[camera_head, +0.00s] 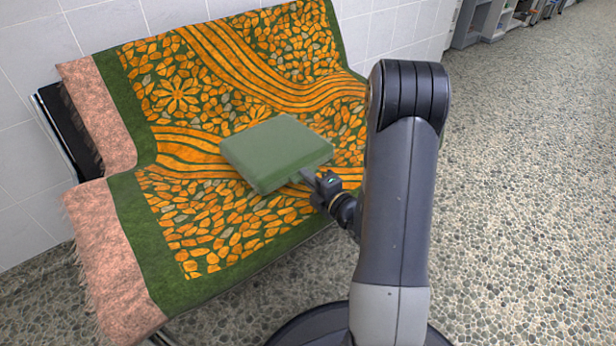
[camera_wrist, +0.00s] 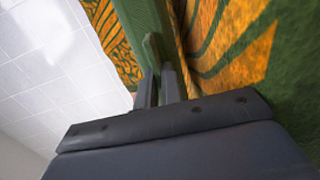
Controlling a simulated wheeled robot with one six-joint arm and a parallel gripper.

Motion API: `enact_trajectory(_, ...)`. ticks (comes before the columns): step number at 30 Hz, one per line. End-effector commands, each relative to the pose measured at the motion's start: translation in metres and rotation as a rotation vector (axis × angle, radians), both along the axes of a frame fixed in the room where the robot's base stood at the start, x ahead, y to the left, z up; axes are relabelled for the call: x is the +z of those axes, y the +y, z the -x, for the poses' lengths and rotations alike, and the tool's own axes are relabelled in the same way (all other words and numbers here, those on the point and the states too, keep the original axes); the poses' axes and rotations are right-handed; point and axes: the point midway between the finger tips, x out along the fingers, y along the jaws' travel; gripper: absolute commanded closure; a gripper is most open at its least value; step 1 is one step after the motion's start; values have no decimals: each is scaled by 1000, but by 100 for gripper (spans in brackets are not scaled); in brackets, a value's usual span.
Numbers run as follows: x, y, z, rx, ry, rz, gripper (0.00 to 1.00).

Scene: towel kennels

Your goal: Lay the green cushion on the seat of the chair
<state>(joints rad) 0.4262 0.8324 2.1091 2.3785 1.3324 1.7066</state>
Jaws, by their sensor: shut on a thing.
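The green cushion (camera_head: 277,152) is a flat square block, held roughly level over the seat of the chair (camera_head: 222,219). The chair is a wide seat with a backrest, draped in an orange and green patterned cover with pink fringed ends. My gripper (camera_head: 312,180) is shut on the near right edge of the cushion. In the wrist view the cushion (camera_wrist: 146,22) runs up from between the fingers (camera_wrist: 158,88). I cannot tell whether the cushion's underside touches the seat; part of the seat is hidden behind it and my arm.
A white tiled wall (camera_head: 28,120) stands behind the chair. Grey shelves (camera_head: 480,22) stand at the back right. The pebbled floor (camera_head: 530,190) to the right is clear. The chair's dark frame (camera_head: 62,125) shows at its left side.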

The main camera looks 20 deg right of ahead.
Motion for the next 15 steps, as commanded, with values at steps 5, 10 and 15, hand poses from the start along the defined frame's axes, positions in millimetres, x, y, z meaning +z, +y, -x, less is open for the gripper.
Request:
enact_trajectory(5, -14, 0, 2, -1, 18, 2, 100)
enact_trajectory(10, -15, 0, 2, -2, 22, 2, 100)
enact_trajectory(15, -16, 0, 3, -1, 24, 1, 81)
